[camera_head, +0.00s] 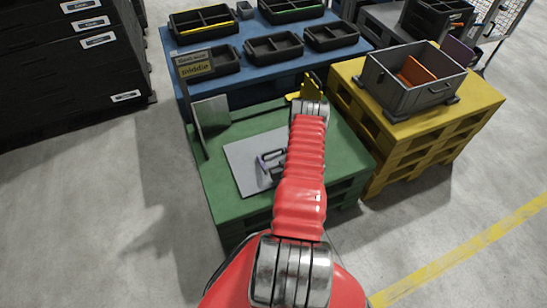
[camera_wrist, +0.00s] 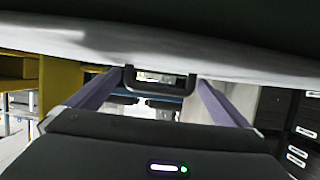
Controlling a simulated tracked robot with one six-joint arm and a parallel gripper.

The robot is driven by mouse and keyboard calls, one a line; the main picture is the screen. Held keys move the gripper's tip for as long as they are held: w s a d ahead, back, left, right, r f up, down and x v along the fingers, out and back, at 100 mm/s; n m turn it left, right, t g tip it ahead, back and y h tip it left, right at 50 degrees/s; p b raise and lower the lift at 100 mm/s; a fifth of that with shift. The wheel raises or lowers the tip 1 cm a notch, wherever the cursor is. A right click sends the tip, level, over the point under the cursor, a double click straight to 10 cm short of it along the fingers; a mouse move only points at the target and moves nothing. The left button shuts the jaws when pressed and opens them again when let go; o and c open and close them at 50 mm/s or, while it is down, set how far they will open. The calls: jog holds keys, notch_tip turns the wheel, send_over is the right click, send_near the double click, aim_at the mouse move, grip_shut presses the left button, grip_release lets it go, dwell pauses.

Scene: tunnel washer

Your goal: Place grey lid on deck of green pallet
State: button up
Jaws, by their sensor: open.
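The green pallet (camera_head: 217,198) stands in the middle of the head view. The grey lid (camera_head: 241,170) lies flat on its deck, as far as I can see, with my arm covering its right part. My gripper (camera_head: 268,159) is over the lid, mostly hidden behind my arm in the head view. In the wrist view its two purple fingers are open, one on each side of the lid's dark handle (camera_wrist: 160,90). The handle stands between the fingers. I cannot tell whether either finger touches it.
A blue pallet (camera_head: 252,80) with several black trays adjoins behind. A yellow pallet (camera_head: 470,98) with a grey crate (camera_head: 420,102) stands at the right. A sign reading "middle" (camera_head: 195,66) and an upright grey panel (camera_head: 213,115) are at the back left. Black drawers (camera_head: 75,70) stand far left.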

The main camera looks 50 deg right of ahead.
jog(key=shift+s, duration=0.1)
jog(key=v, duration=1.2)
dwell(0.6)
jog(key=shift+d+r, duration=0.1)
